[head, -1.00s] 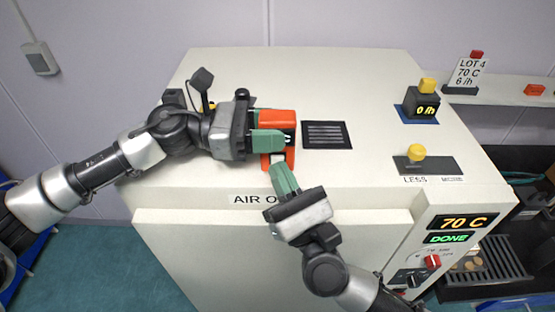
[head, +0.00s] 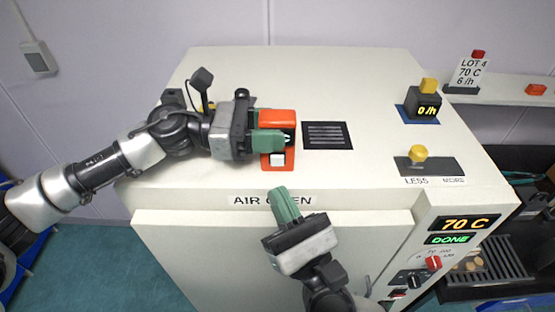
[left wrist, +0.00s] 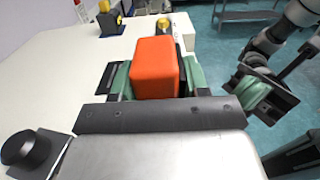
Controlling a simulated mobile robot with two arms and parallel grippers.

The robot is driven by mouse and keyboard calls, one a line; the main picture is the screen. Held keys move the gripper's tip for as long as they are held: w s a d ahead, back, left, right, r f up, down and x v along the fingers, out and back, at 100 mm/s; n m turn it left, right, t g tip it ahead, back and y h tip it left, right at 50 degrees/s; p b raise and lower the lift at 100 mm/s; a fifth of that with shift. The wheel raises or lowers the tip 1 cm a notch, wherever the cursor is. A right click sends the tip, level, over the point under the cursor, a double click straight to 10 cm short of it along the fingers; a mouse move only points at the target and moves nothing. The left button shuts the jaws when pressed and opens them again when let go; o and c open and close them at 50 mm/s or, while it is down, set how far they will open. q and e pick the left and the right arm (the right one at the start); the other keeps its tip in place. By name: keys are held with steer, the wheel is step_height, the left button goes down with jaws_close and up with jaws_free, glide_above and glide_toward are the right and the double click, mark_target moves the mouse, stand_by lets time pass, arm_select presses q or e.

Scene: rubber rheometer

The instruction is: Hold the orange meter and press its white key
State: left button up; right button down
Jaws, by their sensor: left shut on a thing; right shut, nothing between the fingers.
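The orange meter (head: 280,117) stands on the white top of the oven, left of a dark vent. My left gripper (head: 272,140) is shut on the meter, with green fingers on its sides; it also shows in the left wrist view (left wrist: 154,75), where the meter (left wrist: 155,68) fills the space between the fingers. The white key (head: 277,160) shows on the meter's near end. My right gripper (head: 286,203) is shut and empty, in front of the key and apart from it, near the AIR OVEN label. The meter's display is not visible.
The oven top (head: 350,90) has a dark vent (head: 327,135), a block reading 0 /h (head: 425,104) and a yellow knob (head: 418,153) on a LESS plate. Oven displays read 70 C (head: 468,223) and DONE (head: 450,239). A LOT 4 card (head: 469,72) stands on the shelf behind.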

arm_select(q)
steer(key=o, duration=1.1)
steer(key=shift+c, duration=0.2)
steer(key=a, duration=1.2)
